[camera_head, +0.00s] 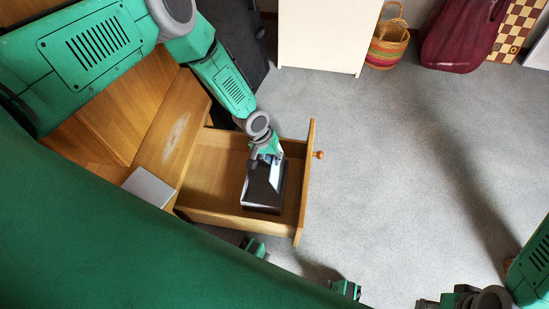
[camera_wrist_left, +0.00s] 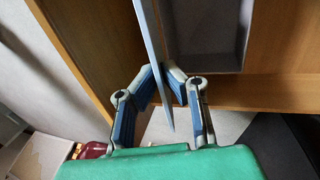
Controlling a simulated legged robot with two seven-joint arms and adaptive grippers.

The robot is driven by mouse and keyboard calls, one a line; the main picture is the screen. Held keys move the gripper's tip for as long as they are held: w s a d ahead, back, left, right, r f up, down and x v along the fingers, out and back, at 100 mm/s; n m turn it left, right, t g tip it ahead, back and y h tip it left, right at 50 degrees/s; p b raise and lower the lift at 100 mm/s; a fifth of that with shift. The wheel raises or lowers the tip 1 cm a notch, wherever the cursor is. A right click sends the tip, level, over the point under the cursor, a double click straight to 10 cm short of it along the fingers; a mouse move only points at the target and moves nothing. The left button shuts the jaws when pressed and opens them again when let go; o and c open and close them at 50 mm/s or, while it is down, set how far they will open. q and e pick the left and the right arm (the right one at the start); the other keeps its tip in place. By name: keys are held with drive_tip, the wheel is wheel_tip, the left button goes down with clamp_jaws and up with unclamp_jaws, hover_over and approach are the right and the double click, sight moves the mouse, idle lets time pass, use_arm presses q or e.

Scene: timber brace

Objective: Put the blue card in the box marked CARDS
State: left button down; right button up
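My left gripper (camera_head: 268,158) reaches down into the open wooden drawer, over a dark open-topped box (camera_head: 262,195) with a pale rim. In the left wrist view, my left gripper's blue-padded fingers (camera_wrist_left: 159,80) close on a thin blue-grey flat piece (camera_wrist_left: 154,38), seen edge-on, which looks like the card. The box's grey inside (camera_wrist_left: 208,28) lies beyond and to the right of it. No CARDS marking can be read. My right gripper (camera_head: 432,302) shows only in part at the bottom right edge, and its fingers cannot be made out.
The drawer (camera_head: 297,212) stands out from a wooden cabinet, with bare floor left of the box inside it. A pale grey block (camera_head: 148,187) sits on the wood to the left. A white cabinet (camera_head: 320,35), basket (camera_head: 388,45) and maroon case (camera_head: 462,35) stand behind. Carpet on the right is clear.

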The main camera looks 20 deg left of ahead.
use_arm(q)
drive_tip(key=shift+a, duration=0.1)
drive_tip(key=shift+f, duration=0.1)
wheel_tip(320, 180, down, 14)
drive_tip(key=b, duration=0.4)
drive_tip(key=shift+b, duration=0.35)
idle(0.6)
drive_tip(key=shift+a, duration=0.1)
